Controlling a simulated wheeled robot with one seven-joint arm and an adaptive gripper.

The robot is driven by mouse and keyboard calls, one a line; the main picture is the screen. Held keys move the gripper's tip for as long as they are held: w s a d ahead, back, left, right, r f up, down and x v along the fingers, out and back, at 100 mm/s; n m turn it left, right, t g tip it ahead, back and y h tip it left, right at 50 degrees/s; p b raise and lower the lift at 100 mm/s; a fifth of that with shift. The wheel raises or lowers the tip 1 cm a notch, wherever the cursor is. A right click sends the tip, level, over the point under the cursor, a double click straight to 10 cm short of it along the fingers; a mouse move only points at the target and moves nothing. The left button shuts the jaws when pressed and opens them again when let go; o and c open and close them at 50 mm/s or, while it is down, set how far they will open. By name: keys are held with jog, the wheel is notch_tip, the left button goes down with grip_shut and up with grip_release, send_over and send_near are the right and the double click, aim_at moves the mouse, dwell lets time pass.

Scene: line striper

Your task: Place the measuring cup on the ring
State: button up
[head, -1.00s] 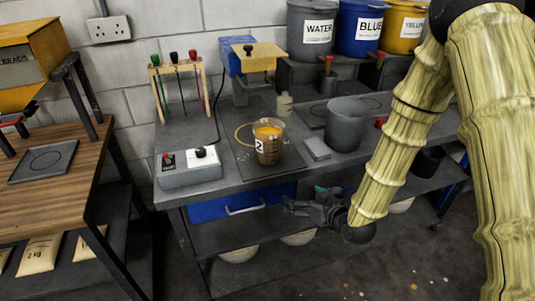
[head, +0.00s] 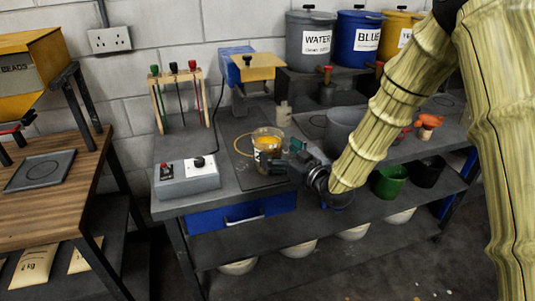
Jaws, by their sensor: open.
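A clear measuring cup (head: 266,140) with dark markings and yellow-orange contents stands upright on a dark mat on the grey bench. A thin tan loop (head: 234,146) shows at its left; I cannot tell whether it is the cup's handle. My gripper (head: 280,162) is open at the cup's lower right, and its fingers hide part of the cup's lower side. Whether they touch it is unclear. Dark ring outlines show on the left table's plate (head: 43,169), and a partly hidden one on the bench below the water bucket (head: 317,120).
A grey control box (head: 187,181) and a rack of coloured-handled tools (head: 177,95) stand left of the cup. A grey bucket (head: 343,128) stands close to my arm. Water (head: 310,40) and blue (head: 358,32) buckets stand behind. A gap separates the bench from the wooden table (head: 45,215).

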aim_at(259, 137)
jog(key=p+x, duration=0.1)
jog(key=x, duration=0.3)
jog(key=shift+w+r+p, duration=0.15)
jog(key=shift+p, duration=0.15)
jog(key=shift+w+a, duration=0.25)
jog(key=shift+w, duration=0.15)
jog(key=shift+c, duration=0.4)
jog(key=c, duration=1.8)
jog(key=shift+o, duration=0.2)
jog(key=shift+r, duration=0.15)
